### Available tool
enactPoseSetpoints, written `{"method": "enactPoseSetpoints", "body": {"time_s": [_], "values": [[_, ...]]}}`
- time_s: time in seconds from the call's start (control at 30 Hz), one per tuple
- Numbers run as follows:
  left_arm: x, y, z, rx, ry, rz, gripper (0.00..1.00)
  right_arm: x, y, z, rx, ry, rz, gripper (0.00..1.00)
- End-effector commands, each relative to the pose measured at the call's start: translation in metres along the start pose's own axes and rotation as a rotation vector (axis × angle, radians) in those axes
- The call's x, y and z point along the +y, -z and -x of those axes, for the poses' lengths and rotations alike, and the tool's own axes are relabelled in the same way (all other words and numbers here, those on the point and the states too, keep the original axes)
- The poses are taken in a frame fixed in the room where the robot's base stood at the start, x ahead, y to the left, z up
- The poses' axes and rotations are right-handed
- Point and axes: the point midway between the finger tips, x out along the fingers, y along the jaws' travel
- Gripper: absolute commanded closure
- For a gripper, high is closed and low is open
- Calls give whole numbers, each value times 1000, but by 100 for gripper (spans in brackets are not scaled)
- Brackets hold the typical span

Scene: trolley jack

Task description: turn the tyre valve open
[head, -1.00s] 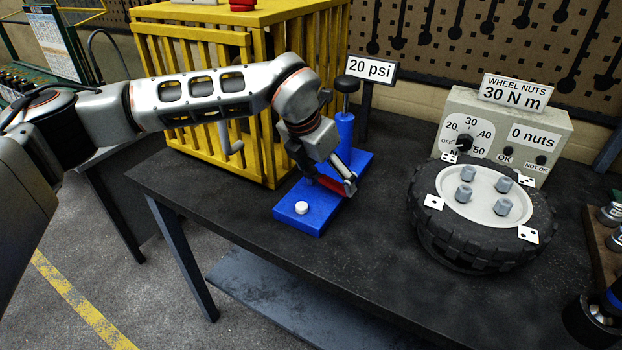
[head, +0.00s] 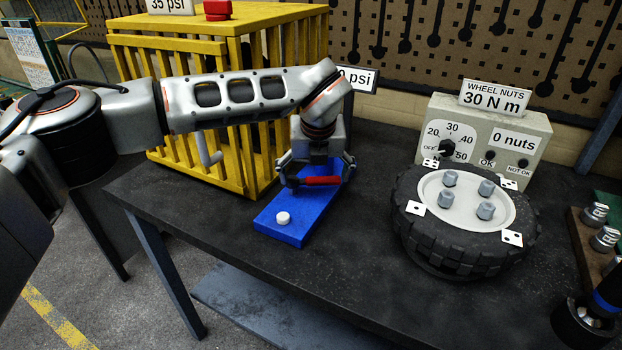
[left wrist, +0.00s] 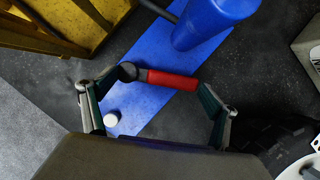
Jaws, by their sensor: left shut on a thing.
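A blue base plate (head: 272,228) lies on the dark table, with a round white cap (head: 283,218) near its front end. A red lever (head: 322,181) lies level across the plate behind the cap; it also shows in the left wrist view (left wrist: 172,79), with a dark end at its left. My left gripper (head: 318,183) is shut on the red lever, a finger at each end; the fingers show in the left wrist view (left wrist: 164,84). A blue cylinder (left wrist: 209,20) stands on the plate just beyond the lever; my gripper hides it in the head view. My right gripper is not in view.
A yellow cage (head: 160,62) stands at the back left. At right are a tyre (head: 430,240) with wheel nuts and a grey dial box (head: 520,135). A psi sign (head: 358,79) is partly hidden behind my arm. The table's front middle is clear.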

Motion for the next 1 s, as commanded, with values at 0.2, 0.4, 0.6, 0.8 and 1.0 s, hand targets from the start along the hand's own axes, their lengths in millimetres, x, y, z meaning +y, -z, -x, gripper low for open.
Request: {"method": "enactPoseSetpoints", "body": {"time_s": [0.2,0.4,0.6,0.8,1.0], "values": [[-1,-8,-3,-2,-55,129,51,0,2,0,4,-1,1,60],[-1,-11,-4,-1,-83,203,51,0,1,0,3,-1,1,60],[0,-13,-5,-1,-97,236,51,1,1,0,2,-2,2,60],[0,-13,-5,0,-100,245,51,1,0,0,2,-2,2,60],[0,-13,-5,0,-100,246,51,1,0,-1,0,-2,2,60]]}}
